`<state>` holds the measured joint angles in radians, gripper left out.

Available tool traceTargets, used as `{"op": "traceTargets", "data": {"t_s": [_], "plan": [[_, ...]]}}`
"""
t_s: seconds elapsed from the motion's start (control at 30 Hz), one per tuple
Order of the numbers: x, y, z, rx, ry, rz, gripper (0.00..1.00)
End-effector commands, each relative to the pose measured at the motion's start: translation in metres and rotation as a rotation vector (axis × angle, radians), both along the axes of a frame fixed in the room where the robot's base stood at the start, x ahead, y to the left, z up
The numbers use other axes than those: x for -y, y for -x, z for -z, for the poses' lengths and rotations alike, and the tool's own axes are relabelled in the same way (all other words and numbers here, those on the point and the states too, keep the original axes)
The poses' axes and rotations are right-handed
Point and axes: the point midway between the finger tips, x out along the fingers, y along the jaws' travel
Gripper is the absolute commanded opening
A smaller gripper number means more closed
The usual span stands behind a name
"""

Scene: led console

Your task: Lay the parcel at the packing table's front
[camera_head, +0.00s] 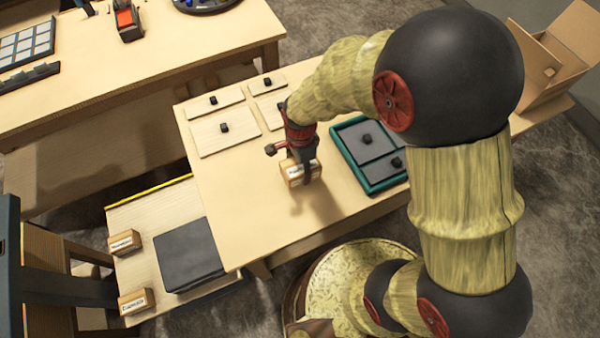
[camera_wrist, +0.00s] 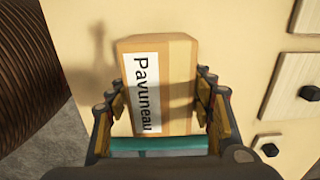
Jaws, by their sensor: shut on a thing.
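The parcel is a small brown cardboard box (camera_wrist: 180,85) with a white label reading "Pavuneau". My gripper (camera_wrist: 160,112) is shut on it, with one finger on each side, in the wrist view. In the head view the parcel (camera_head: 296,178) hangs under my gripper (camera_head: 301,160) over the middle of the light wooden table (camera_head: 235,190). A shadow lies on the table beside it. I cannot tell exactly how high it is above the top.
Wooden panels with black knobs (camera_head: 225,128) lie on the table's left back. A teal tray (camera_head: 372,187) with grey lidded panels stands to the right. Two labelled boxes (camera_head: 124,242) and a dark pad (camera_head: 190,255) are on a lower bench at left. The table's near part is clear.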

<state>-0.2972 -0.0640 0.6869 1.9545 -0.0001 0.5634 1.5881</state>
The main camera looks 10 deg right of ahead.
Motion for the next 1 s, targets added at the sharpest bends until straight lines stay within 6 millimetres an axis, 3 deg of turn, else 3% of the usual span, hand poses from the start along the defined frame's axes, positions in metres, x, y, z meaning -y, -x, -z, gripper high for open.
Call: {"op": "traceTargets", "data": {"t_s": [0.2,0.6,0.63,0.93,1.0], "plan": [[-0.001,0.000,0.031,-0.002,0.001,0.000,0.12],[-0.002,0.000,0.035,0.000,0.000,0.000,0.12],[-0.001,0.000,0.036,-0.001,0.000,0.000,0.54],[-0.001,0.000,0.035,-0.001,0.000,0.000,0.71],[-0.001,0.000,0.035,-0.001,0.000,0.000,0.71]]}}
